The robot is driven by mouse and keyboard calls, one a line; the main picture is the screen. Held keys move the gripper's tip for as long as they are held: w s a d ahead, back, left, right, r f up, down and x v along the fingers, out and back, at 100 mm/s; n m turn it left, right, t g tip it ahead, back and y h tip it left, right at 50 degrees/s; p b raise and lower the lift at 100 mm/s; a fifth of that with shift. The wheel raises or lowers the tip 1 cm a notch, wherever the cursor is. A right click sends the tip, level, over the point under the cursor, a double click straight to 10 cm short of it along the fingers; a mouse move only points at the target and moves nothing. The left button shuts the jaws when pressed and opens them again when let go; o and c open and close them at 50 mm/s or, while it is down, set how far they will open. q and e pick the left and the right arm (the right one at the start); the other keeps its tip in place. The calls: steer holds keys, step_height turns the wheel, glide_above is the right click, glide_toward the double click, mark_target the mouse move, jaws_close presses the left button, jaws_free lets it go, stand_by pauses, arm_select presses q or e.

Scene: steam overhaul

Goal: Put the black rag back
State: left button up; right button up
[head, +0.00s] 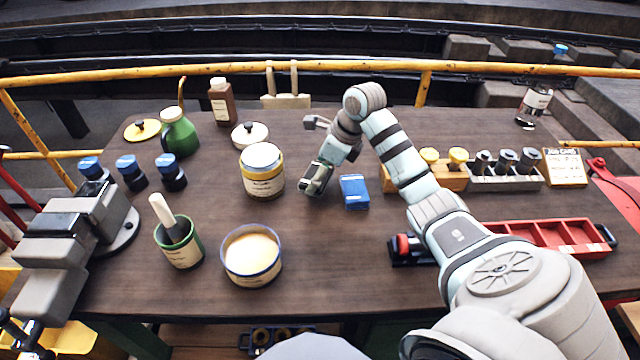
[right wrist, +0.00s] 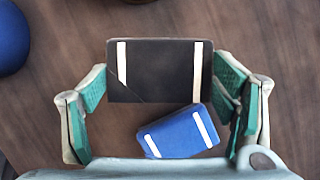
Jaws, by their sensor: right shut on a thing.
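My right gripper (head: 318,165) reaches over the middle of the table, pointing down. In the right wrist view, its green-padded fingers (right wrist: 162,78) stand at the two sides of the black rag (right wrist: 160,55), a dark folded pad with two white stripes, and are shut on it. The black rag looks larger than the blue one there. In the head view my fingers largely hide it. A blue rag (head: 354,191) with white stripes lies on the table beside the gripper; it also shows in the right wrist view (right wrist: 180,134). My left gripper is not in view.
A yellow-banded jar (head: 263,180) stands just left of the gripper. An open cream-filled tub (head: 251,262) and a green pot with a brush (head: 180,250) are nearer. Wooden and grey holders (head: 505,178) and a red tray (head: 560,238) lie right. The front-middle table (head: 330,260) is clear.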

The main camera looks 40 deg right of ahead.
step_height(320, 180, down, 3)
steer(key=shift+a+f, duration=0.1)
steer(key=shift+f, duration=0.2)
steer(key=shift+f, duration=0.15)
steer(key=o, duration=1)
steer(key=shift+o, duration=0.2)
steer(key=shift+r, duration=0.35)
steer(key=v, duration=1.1)
steer(key=shift+r+p, duration=0.35)
